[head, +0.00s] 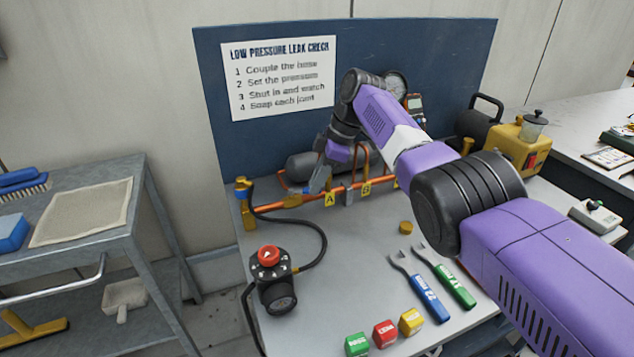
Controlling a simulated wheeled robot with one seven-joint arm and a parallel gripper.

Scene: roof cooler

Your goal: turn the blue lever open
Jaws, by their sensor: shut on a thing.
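A copper pipe (312,196) with brass fittings runs along the back of the bench, with yellow tags A (330,199) and B (366,188) on it. My gripper (317,184) reaches down to this pipe just left of tag A. It is shut on a small part there, seemingly a lever; the fingers hide its shape and colour. A small blue part (241,183) shows on the brass fitting at the pipe's left end, apart from my gripper. I cannot tell from this view which part is the blue lever.
A black hose (318,228) loops to a red-knobbed regulator (270,262). Blue and green tools (430,298) and coloured blocks (384,333) lie in front. A grey tank (305,164) is behind the pipe. My arm covers the bench's right side.

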